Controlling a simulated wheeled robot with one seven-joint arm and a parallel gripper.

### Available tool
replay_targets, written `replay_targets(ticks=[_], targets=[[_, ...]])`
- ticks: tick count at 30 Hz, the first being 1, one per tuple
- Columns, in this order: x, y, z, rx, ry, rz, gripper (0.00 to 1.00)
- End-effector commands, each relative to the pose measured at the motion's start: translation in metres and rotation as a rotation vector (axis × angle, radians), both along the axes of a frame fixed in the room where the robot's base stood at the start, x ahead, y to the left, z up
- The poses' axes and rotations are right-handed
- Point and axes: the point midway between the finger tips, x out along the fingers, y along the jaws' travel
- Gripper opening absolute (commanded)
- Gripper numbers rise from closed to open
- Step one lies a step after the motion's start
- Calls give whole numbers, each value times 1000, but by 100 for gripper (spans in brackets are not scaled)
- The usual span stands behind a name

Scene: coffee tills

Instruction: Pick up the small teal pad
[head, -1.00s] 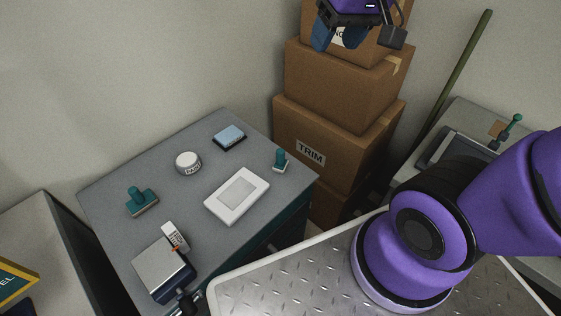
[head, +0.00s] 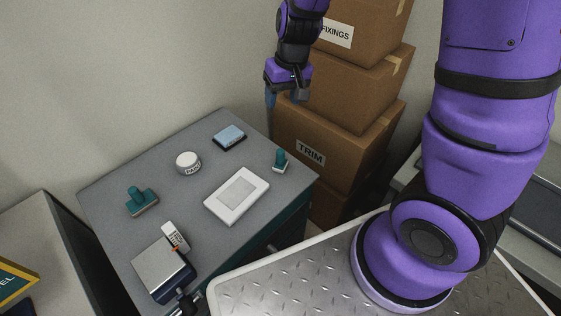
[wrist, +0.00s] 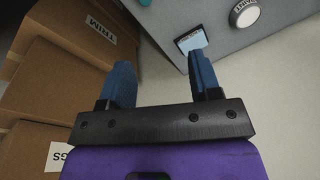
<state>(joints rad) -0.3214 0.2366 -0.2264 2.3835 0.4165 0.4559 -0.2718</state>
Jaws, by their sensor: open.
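The small pad (head: 229,136) is a flat dark case with a light blue face, lying near the back edge of the grey cabinet top. It looks more pale blue than teal. In the wrist view the pad (wrist: 189,40) shows just beyond my right fingertip, which partly covers it. My gripper (wrist: 160,64) is open and empty, with two blue fingers apart. In the head view my gripper (head: 284,112) hangs in front of the boxes, to the right of the pad and apart from it.
On the cabinet top (head: 190,220) stand a round white tin (head: 188,162), a white framed panel (head: 237,195), a teal-handled stamp (head: 141,201) and a smaller one (head: 281,161). Stacked boxes (head: 335,135) rise behind on the right.

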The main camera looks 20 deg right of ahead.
Motion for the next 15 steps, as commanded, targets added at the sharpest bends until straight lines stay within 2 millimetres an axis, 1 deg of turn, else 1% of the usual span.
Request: replay_targets(ticks=[1, 9, 12, 15], targets=[[2, 2, -14, -11, 17, -1, 57], [12, 3, -78, -79, 65, -5, 57], [13, 2, -97, -103, 78, -8, 57], [14, 2, -111, -122, 87, -5, 57]])
